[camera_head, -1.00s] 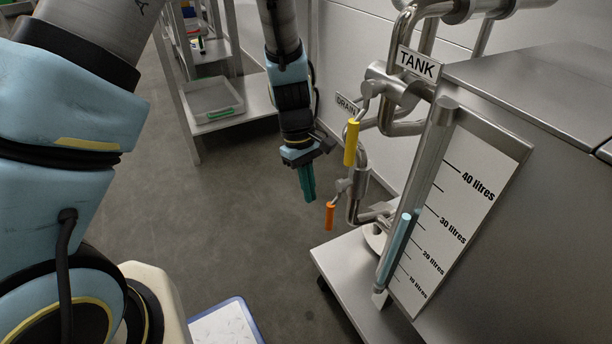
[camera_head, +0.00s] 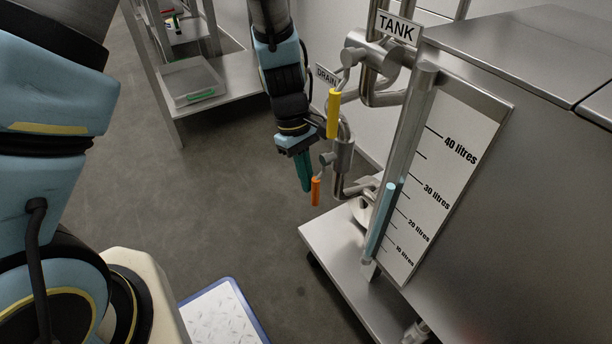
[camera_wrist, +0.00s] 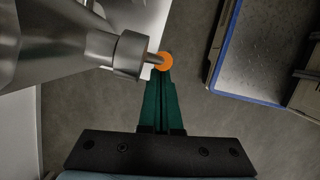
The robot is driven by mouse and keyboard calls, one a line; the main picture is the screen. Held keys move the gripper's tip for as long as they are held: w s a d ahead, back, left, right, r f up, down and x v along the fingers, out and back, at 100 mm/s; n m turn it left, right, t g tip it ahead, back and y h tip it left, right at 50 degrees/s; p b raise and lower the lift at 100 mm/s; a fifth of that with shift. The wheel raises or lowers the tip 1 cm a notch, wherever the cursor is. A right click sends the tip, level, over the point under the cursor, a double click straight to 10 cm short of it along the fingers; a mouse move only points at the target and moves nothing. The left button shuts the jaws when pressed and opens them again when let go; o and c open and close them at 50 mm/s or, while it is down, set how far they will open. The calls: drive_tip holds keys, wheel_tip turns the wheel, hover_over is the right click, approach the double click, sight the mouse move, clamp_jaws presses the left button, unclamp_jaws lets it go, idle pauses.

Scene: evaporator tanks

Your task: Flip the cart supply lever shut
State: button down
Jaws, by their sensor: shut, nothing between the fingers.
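Two levers show on the pipework. A yellow lever (camera_head: 333,113) hangs below the TANK sign (camera_head: 397,27). A smaller orange lever (camera_head: 315,191) hangs lower, from a valve (camera_head: 343,155) on the pipe above the cart-like shelf. No label on the orange one is readable, so I cannot tell by name which is the cart supply lever. My gripper (camera_head: 305,187) is shut and empty, its green fingers pointing down just left of the orange lever. In the wrist view the orange lever (camera_wrist: 163,61) is seen end-on at the fingertips (camera_wrist: 160,82); contact is unclear.
The steel tank (camera_head: 530,190) with a litre scale (camera_head: 440,180) fills the right. A low steel shelf (camera_head: 335,255) juts out beneath the pipes. A DRAIN sign (camera_head: 327,75) is partly hidden. A rack with a tray (camera_head: 192,82) stands behind left. Grey floor between is clear.

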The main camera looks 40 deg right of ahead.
sight(315, 190)
drive_tip(key=shift+s+g+p, duration=0.3)
drive_tip(key=shift+g+p, duration=0.05)
drive_tip(key=shift+g, duration=0.25)
drive_tip(key=s+g+p, duration=0.1)
drive_tip(key=g, duration=0.1)
drive_tip(key=s+g+p, duration=0.1)
drive_tip(key=g+p, duration=0.1)
drive_tip(key=shift+s+a+f, duration=0.1)
drive_tip(key=shift+s, duration=0.2)
drive_tip(key=s+g, duration=0.1)
drive_tip(key=g+p, duration=0.1)
drive_tip(key=g, duration=0.1)
drive_tip(key=s+g+p, duration=0.1)
drive_tip(key=shift+s+r+g, duration=0.25)
drive_tip(key=shift+s+g, duration=0.05)
drive_tip(key=shift+s, duration=0.05)
drive_tip(key=shift+s+a+r+n+g+y, duration=0.15)
drive_tip(key=shift+s+r+g, duration=0.45)
drive_tip(key=shift+g, duration=0.55)
drive_tip(key=shift+s+d+r+n+g+y, duration=0.1)
drive_tip(key=shift+s+r+g, duration=0.45)
drive_tip(key=shift+g, duration=0.55)
drive_tip(key=shift+s+a+r+n+g+y, duration=0.15)
drive_tip(key=shift+s+r+g, duration=0.45)
drive_tip(key=shift+g, duration=0.55)
drive_tip(key=shift+w+r, duration=0.1)
drive_tip(key=shift+b, duration=0.3)
